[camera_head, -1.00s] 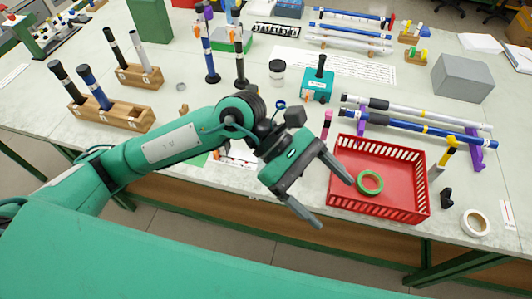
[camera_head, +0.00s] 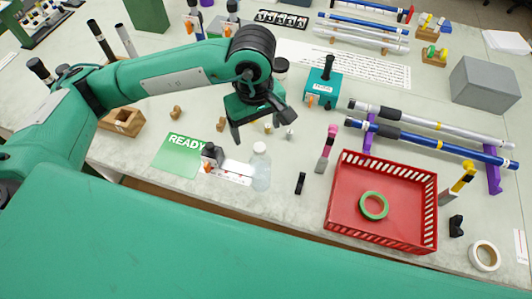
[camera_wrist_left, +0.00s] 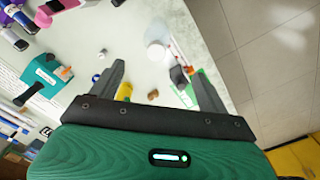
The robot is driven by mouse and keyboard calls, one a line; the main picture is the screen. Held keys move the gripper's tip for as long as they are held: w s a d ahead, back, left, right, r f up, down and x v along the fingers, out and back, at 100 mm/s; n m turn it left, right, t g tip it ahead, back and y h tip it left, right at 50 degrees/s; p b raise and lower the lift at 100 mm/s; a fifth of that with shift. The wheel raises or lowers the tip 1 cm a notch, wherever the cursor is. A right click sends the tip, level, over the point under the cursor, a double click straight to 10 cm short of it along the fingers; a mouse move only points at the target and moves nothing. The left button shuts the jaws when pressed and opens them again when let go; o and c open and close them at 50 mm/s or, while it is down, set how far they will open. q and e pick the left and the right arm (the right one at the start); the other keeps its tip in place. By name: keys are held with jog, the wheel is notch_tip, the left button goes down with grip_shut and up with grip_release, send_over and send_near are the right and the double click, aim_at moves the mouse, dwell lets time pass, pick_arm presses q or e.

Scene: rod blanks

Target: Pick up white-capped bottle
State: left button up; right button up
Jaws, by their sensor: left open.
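The white-capped bottle (camera_head: 261,176) has a clear body and a round white cap. It stands near the table's front edge, beside a white printed card, in the head view. In the left wrist view, its white cap (camera_wrist_left: 155,52) shows beyond the fingertips, between the two fingers' lines. My left gripper (camera_head: 263,126) is open and empty, pointing down, slightly behind the bottle and apart from it. It also shows in the left wrist view (camera_wrist_left: 162,72). My right gripper is not in view.
A small dark-topped item (camera_head: 210,152) stands close left of the bottle by the green READY card (camera_head: 180,153). A small black piece (camera_head: 300,183), a pink-handled tool (camera_head: 326,150) and a red basket (camera_head: 342,212) lie to the right. A teal box (camera_head: 322,88) stands behind.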

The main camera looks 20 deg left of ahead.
aim_at(259, 148)
pick_arm(q)
jog(key=shift+w+a+f+p, duration=0.1)
jog(key=shift+w+f+p, duration=0.2)
jog(key=shift+w+f, duration=0.2)
jog(key=f+p, duration=0.1)
jog(key=f, duration=0.1)
jog(key=s+f, duration=0.1)
jog(key=f, duration=0.1)
jog(key=shift+f+p, duration=0.25)
jog(key=shift+p, duration=0.1)
jog(key=shift+w+f+p, duration=0.2)
jog(key=shift+f+p, duration=0.1)
jog(key=shift+f, duration=1.1)
jog(key=shift+f+p, duration=0.8)
jog(key=shift+p, duration=0.25)
jog(key=f, duration=0.1)
jog(key=f+p, duration=0.1)
jog(key=f, duration=0.1)
jog(key=shift+w+d, duration=0.1)
jog(key=shift+d, duration=0.1)
jog(key=shift+f, duration=0.35)
jog(key=c, duration=1.6)
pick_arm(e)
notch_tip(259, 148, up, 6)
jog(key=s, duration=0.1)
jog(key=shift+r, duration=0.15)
pick_arm(q)
jog(key=shift+r, duration=0.1)
